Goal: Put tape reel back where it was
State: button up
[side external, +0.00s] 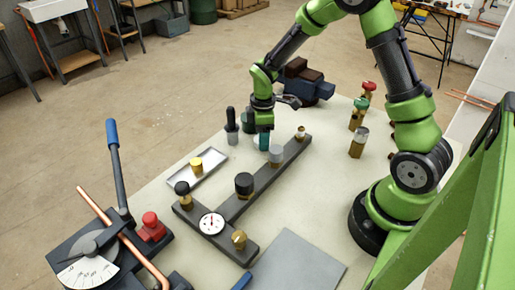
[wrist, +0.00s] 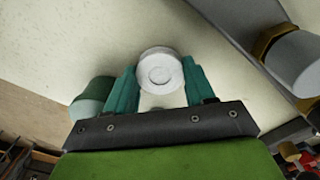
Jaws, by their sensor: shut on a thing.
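The tape reel (wrist: 160,66), a pale round white piece with a raised centre, is held between the teal fingers of my gripper (wrist: 160,82) in the wrist view. In the side external view my gripper (side external: 264,143) points down just behind the dark manifold bar (side external: 235,208). There the fingers hide the reel, and I cannot tell whether it touches the table. A dark green-capped piece (side external: 232,126) stands close to the left of my gripper. It seems to be the green cap (wrist: 95,92) beside the left finger in the wrist view.
A grey-capped valve (side external: 275,155) on the bar stands close to my gripper. A metal tray (side external: 183,183) with a yellow-capped fitting lies front left. A blue vise (side external: 305,85) is behind, and several capped brass fittings (side external: 359,142) stand right. The pale table left of the bar has some free room.

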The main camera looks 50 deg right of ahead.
jog(key=shift+f, duration=0.1)
jog(key=o, duration=0.5)
notch_tip(320, 180, up, 12)
jog(key=s+a+r+m+t+y, duration=0.1)
jog(key=s+a+r+m+t, duration=0.2)
jog(key=s+r+m, duration=0.3)
jog(key=s+a+r+m+t+y, duration=0.1)
jog(key=s+a+r+m+t, duration=0.3)
jog(key=s, duration=0.6)
jog(key=shift+a+r+m, duration=0.75)
jog(key=shift+r+m, duration=0.3)
jog(key=shift+m, duration=0.55)
